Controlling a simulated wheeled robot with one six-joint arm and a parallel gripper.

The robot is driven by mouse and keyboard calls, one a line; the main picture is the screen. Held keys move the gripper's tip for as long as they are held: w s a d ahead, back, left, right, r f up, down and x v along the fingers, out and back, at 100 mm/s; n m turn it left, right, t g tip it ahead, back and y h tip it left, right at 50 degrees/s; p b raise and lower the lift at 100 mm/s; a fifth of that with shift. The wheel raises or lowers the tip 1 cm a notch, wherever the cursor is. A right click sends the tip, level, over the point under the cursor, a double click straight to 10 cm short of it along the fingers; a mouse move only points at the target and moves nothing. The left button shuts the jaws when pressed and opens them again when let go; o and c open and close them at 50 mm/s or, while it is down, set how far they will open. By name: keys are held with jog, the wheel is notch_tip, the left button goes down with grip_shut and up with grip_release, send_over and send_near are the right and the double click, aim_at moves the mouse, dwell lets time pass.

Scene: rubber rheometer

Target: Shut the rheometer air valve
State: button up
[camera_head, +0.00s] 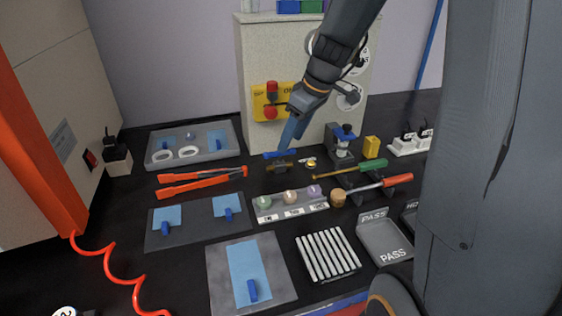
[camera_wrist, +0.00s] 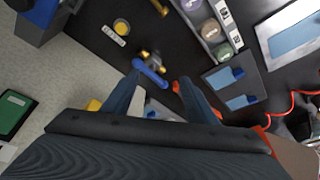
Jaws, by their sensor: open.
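The air valve has a brass body (camera_head: 280,166) on the dark bench and a blue lever handle (camera_head: 280,154). In the wrist view the blue handle (camera_wrist: 150,72) lies slantwise, with the brass body (camera_wrist: 153,57) just beyond it. My gripper (camera_head: 288,141) points down just above the valve in the head view. In the wrist view my gripper (camera_wrist: 160,77) is open, its two fingers apart on either side of the handle's near end. Nothing is held. I cannot tell whether a finger touches the handle.
A pale cabinet with a yellow switch panel (camera_head: 270,101) stands behind the valve. A small press-like device (camera_head: 341,143) is to its right. Red-orange tongs (camera_head: 200,182) lie to the left. A rack of round samples (camera_head: 290,203) is in front, and a grey tray (camera_head: 232,148) is at back left.

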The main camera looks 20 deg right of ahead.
aim_at(280, 156)
jog(key=shift+n, duration=0.6)
jog(key=w+f, duration=0.1)
jog(key=f, duration=0.1)
jog(key=w+a+f, duration=0.1)
jog(key=w+f, duration=0.1)
jog(key=f, duration=0.1)
jog(key=w+f, duration=0.1)
jog(key=f, duration=0.1)
jog(key=shift+w+a+f, duration=0.2)
jog(key=shift+a, duration=0.05)
jog(key=shift+c, duration=0.3)
